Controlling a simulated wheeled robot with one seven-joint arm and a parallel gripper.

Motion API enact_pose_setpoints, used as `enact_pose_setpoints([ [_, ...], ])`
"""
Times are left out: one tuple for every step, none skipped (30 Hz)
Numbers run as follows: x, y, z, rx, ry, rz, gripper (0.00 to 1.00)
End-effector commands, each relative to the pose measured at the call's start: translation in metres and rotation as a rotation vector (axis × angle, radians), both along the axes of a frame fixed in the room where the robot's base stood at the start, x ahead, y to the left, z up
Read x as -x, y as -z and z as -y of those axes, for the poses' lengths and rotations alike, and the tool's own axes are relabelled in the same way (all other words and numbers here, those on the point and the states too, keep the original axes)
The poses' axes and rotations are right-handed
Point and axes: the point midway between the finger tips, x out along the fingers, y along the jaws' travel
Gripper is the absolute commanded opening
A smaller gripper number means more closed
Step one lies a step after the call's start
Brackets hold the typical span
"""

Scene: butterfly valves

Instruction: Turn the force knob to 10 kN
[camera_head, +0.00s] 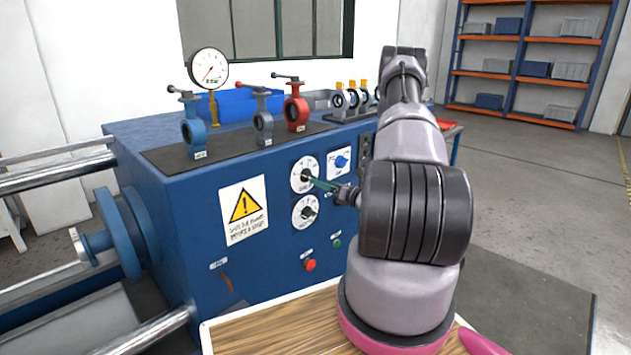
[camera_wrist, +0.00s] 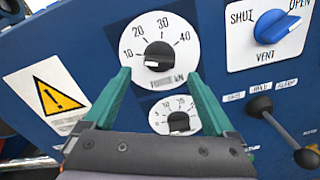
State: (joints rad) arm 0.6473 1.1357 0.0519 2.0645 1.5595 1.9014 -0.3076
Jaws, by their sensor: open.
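The force knob (camera_wrist: 158,57) is a black knob on a white dial marked 10, 20, 30, 40 and kN. A pale mark shows on the knob's lower left side; I cannot tell surely which value it points to. The dial also shows in the head view (camera_head: 304,163) on the blue machine's front. My gripper (camera_wrist: 158,77) is open, with its teal fingers apart below the knob, one toward each side. Nothing is between the fingertips. In the head view my gripper (camera_head: 322,185) reaches the dial from the right and covers part of it.
A second dial with a black knob (camera_wrist: 179,122) is just below. A blue vent knob (camera_wrist: 271,27) marked shut and open is at upper right. A lever with a dark ball (camera_wrist: 306,158) sticks out at right. A red button (camera_head: 310,265) is lower on the panel.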

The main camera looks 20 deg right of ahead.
Motion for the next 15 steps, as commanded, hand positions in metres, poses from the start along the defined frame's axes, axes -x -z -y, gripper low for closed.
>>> enact_pose_setpoints([
  [0.010, 0.000, 0.005, 0.000, 0.004, -0.002, 0.90],
  [0.016, 0.000, 0.007, 0.000, 0.004, -0.002, 0.90],
  [0.022, 0.000, 0.009, -0.002, 0.003, -0.002, 0.90],
  [0.027, 0.000, 0.011, -0.001, 0.003, -0.001, 0.90],
  [0.030, 0.000, 0.012, 0.000, 0.003, -0.001, 0.90],
  [0.035, 0.000, 0.013, 0.001, 0.001, -0.002, 0.90],
  [0.038, 0.000, 0.015, 0.001, 0.001, -0.002, 0.90],
  [0.041, 0.000, 0.015, 0.001, 0.001, -0.002, 0.90],
  [0.043, 0.000, 0.016, 0.000, 0.001, -0.001, 0.90],
  [0.045, 0.000, 0.016, 0.001, 0.000, -0.001, 0.90],
  [0.046, 0.000, 0.016, 0.001, 0.000, -0.001, 0.90],
  [0.047, 0.000, 0.017, 0.001, -0.001, 0.000, 0.90],
  [0.047, 0.000, 0.017, 0.001, -0.001, 0.000, 0.90],
  [0.047, 0.000, 0.017, 0.001, -0.001, 0.000, 0.90],
  [0.047, 0.000, 0.017, 0.001, -0.001, 0.000, 0.90],
])
